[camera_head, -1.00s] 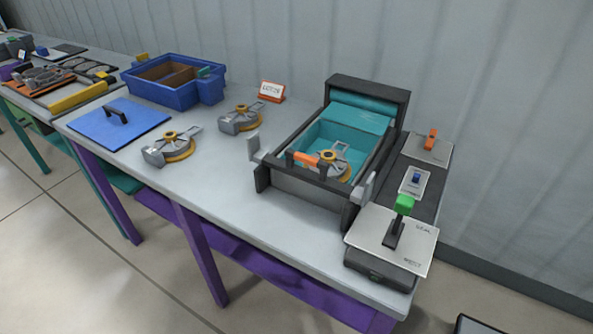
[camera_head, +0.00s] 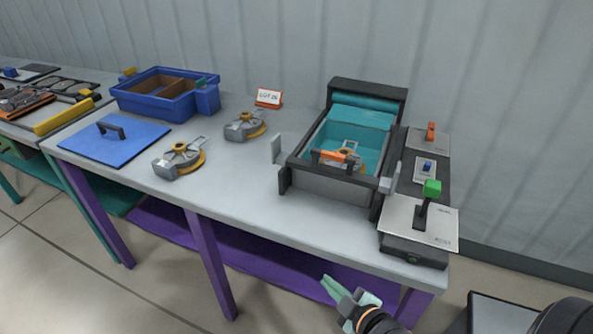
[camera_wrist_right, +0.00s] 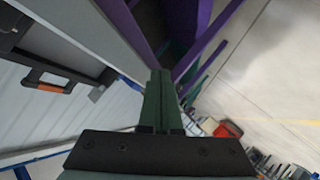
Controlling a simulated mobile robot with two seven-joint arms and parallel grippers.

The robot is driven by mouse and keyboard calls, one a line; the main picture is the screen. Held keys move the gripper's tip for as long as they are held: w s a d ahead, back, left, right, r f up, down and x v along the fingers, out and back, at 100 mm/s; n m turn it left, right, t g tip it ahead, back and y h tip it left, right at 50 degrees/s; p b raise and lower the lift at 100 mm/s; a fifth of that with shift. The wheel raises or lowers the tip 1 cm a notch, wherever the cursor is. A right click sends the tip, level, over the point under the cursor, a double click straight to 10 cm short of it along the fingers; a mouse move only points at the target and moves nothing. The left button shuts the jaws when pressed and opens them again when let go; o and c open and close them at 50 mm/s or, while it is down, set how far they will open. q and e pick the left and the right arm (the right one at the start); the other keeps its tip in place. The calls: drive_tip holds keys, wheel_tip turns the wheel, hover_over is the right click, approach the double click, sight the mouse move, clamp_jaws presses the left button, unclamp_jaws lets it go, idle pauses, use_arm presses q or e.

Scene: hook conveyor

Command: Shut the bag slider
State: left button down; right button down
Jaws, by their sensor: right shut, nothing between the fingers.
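The orange-handled slider bar (camera_head: 334,157) lies across the front part of the teal bag (camera_head: 368,117), inside a dark frame (camera_head: 368,85) on the grey table. A grey and yellow hook reel (camera_head: 352,146) sits in the bag's opening, partly behind the orange handle. The orange handle also shows in the right wrist view (camera_wrist_right: 47,82), at the left. My right gripper (camera_head: 341,290) is low in front of the table's front edge, apart from the slider. Its green fingers are together and empty in the right wrist view (camera_wrist_right: 158,78). My left gripper is not in view.
A panel with a green-knobbed lever (camera_head: 432,188), a blue switch (camera_head: 427,166) and an orange lever (camera_head: 431,131) stands right of the frame. Two reels (camera_head: 179,160), a blue lid (camera_head: 113,139) and a blue bin (camera_head: 150,103) are left. The table's front strip is clear.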

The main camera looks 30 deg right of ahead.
sight(329, 157)
drive_tip(key=w+r+n, duration=0.1)
drive_tip(key=r, duration=0.1)
drive_tip(key=w+d+r+n+t, duration=0.1)
drive_tip(key=r, duration=0.1)
drive_tip(key=d+r+n, duration=0.1)
drive_tip(key=r, duration=0.1)
drive_tip(key=shift+w+d+t+h, duration=0.1)
drive_tip(key=shift+w+t+h, duration=0.2)
drive_tip(key=shift+w+t, duration=0.1)
drive_tip(key=w+d+r+n+t+h, duration=0.1)
drive_tip(key=d+r+n+t, duration=0.15)
drive_tip(key=r, duration=0.25)
drive_tip(key=w+d+r+n+t, duration=0.1)
drive_tip(key=d+r+n, duration=0.15)
drive_tip(key=r, duration=0.35)
drive_tip(key=shift+n, duration=0.3)
drive_tip(key=w, duration=0.3)
drive_tip(key=w+d, duration=0.1)
drive_tip(key=w, duration=0.3)
drive_tip(key=w+d, duration=0.1)
drive_tip(key=w, duration=0.3)
drive_tip(key=shift+w+d+f+p, duration=0.15)
drive_tip(key=shift+w+d+p, duration=0.1)
drive_tip(key=shift+p, duration=0.05)
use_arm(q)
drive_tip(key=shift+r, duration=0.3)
use_arm(e)
drive_tip(key=shift+w+d, duration=0.35)
drive_tip(key=shift+d, duration=0.1)
drive_tip(key=shift+w, duration=0.1)
